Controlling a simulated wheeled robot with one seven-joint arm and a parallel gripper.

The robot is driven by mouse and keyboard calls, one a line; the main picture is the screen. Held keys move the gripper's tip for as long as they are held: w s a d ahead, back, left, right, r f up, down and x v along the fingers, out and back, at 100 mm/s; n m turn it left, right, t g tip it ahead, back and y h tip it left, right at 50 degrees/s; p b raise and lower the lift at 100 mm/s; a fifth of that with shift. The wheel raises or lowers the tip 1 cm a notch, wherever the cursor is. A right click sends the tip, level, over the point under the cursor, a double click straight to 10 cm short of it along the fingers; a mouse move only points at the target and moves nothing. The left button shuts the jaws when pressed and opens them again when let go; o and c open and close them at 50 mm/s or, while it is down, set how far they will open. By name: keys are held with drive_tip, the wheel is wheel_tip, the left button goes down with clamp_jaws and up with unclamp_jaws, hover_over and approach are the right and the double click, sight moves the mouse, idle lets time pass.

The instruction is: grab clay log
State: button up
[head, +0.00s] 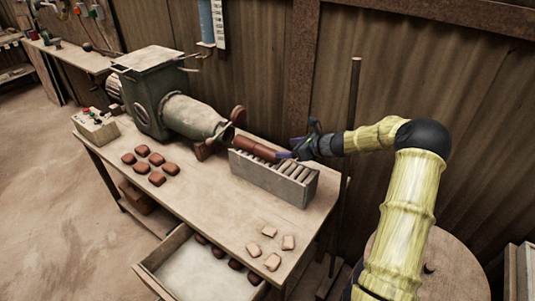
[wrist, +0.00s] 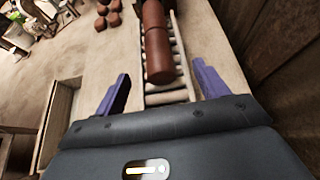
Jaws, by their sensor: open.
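The reddish-brown clay log (head: 255,148) lies on the roller tray (head: 276,176) in front of the green extruder's mouth. In the wrist view the clay log (wrist: 157,45) runs up the middle, with a seam across it, and its near end is over the rollers. My gripper (head: 290,155) is at the log's right end in the head view. In the wrist view its two purple fingers (wrist: 160,85) are wide apart, one on each side of the log's near end. They show no contact with the clay. The far end of the log is cut off there.
The green extruder (head: 175,105) stands on the wooden table (head: 217,200). Several brown clay pieces (head: 157,159) lie at the left and several pale ones (head: 270,231) at the front right. An open drawer (head: 165,255) juts out in front. A corrugated wall is behind.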

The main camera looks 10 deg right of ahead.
sight(272, 150)
drive_tip(key=x, duration=0.5)
drive_tip(key=shift+w+a+f, duration=0.15)
drive_tip(key=shift+w+a, duration=0.05)
drive_tip(key=shift+w+a+f+p, duration=0.2)
drive_tip(key=shift+a+f+p, duration=0.1)
drive_tip(key=shift+a+p, duration=0.15)
drive_tip(key=x, duration=0.4)
drive_tip(key=shift+s+f+p, duration=0.1)
drive_tip(key=shift+f+p, duration=0.1)
drive_tip(key=shift+p, duration=0.1)
drive_tip(key=shift+r, duration=0.1)
drive_tip(key=c, duration=1.4)
drive_tip(key=shift+r, duration=0.1)
